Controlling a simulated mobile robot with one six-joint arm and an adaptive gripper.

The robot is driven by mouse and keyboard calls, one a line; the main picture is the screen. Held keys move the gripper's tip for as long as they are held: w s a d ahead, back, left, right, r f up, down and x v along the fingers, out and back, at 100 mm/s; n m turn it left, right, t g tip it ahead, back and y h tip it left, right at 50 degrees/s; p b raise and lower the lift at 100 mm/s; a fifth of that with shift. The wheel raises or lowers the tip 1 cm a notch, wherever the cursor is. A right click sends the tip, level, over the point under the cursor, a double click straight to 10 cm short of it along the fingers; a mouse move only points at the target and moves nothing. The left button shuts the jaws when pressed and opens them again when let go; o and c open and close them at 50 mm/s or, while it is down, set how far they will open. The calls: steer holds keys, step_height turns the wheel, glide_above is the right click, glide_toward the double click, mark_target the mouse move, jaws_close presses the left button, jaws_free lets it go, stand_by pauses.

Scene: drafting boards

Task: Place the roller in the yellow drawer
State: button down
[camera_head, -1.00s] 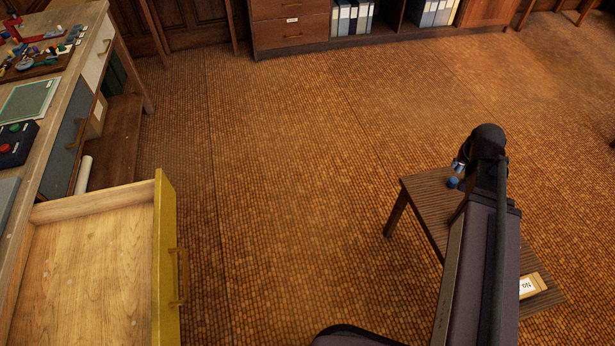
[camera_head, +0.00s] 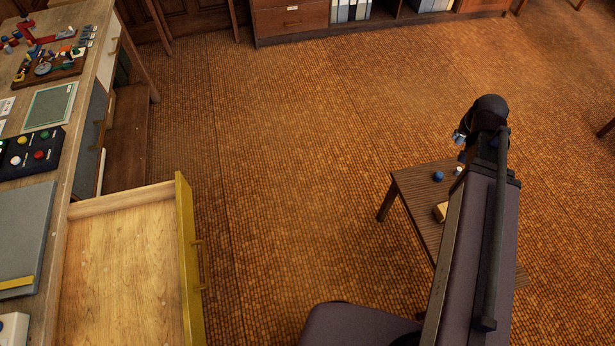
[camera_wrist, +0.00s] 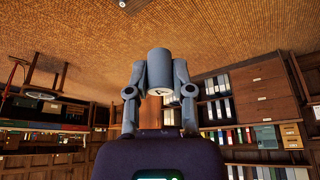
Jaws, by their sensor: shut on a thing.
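The yellow drawer (camera_head: 190,262) stands pulled out from the desk at the lower left of the head view. Its pale wooden floor is bare where it shows; its near end is cut off by the frame. In the wrist view my gripper (camera_wrist: 160,76) is shut on a grey cylinder, which I take to be the roller (camera_wrist: 158,63). Its pale round end faces the camera. The roller is held clear, with open floor and shelves behind it.
The desk (camera_head: 52,160) at left carries a button box (camera_head: 30,152), a grey board (camera_head: 22,235) and small parts. A low slatted table (camera_head: 415,187) at right holds a blue ball (camera_head: 438,176) and a wooden block (camera_head: 441,211), partly behind my arm. The middle floor is clear.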

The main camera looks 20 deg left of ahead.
step_height(320, 180, up, 16)
steer(key=p, duration=1.4)
steer(key=shift+f, duration=0.25)
steer(key=shift+a, duration=0.1)
